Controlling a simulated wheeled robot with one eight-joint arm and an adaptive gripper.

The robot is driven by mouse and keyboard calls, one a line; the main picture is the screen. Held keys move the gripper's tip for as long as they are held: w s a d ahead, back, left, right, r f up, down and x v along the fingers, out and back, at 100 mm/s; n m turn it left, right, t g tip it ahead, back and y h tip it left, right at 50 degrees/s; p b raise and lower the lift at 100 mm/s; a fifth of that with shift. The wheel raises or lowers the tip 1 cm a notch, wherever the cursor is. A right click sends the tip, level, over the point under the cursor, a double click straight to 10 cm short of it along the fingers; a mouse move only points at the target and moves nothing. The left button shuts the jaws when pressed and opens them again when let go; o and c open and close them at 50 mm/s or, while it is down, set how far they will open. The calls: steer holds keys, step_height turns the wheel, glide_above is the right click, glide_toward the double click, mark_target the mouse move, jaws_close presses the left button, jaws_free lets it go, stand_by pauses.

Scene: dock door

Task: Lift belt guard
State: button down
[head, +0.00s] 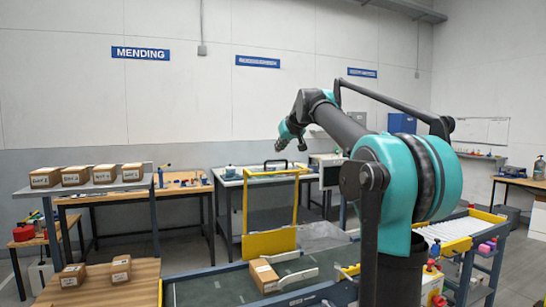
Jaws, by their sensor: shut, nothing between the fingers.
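The belt guard (269,243), a yellow frame with a black handle (275,164) across its top, stands upright over the conveyor belt (215,289). Its lower edge is a solid yellow plate. My gripper (292,145) is up in the air, above and slightly right of the handle in the picture, and looks apart from it. It is small in the view, shut and empty. My arm hides part of the conveyor on the right.
A cardboard box (264,276) sits on the belt by pale angled guides. More boxes stand on a grey shelf (95,188) and a wooden table (110,285) at left. Workbenches with tools line the back wall. A roller section (450,231) lies at right.

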mark_target(273, 161)
step_height(273, 161, up, 4)
steer(key=w, duration=0.2)
steer(key=x, duration=1)
steer(key=shift+s+a, duration=0.15)
steer(key=shift+a, duration=0.15)
steer(key=shift+s+d+f, duration=0.2)
steer(key=shift+s, duration=0.25)
steer(key=shift+s+d+f, duration=0.15)
steer(key=shift+s+f, duration=0.1)
steer(key=shift+s, duration=0.25)
steer(key=shift+s+d+f, duration=0.2)
steer(key=shift+s+f, duration=0.5)
steer(key=s+d+f+t, duration=0.1)
steer(key=s+d+f, duration=0.1)
steer(key=s, duration=0.4)
steer(key=shift+s+t+y, duration=0.2)
steer(key=shift+t+y, duration=0.1)
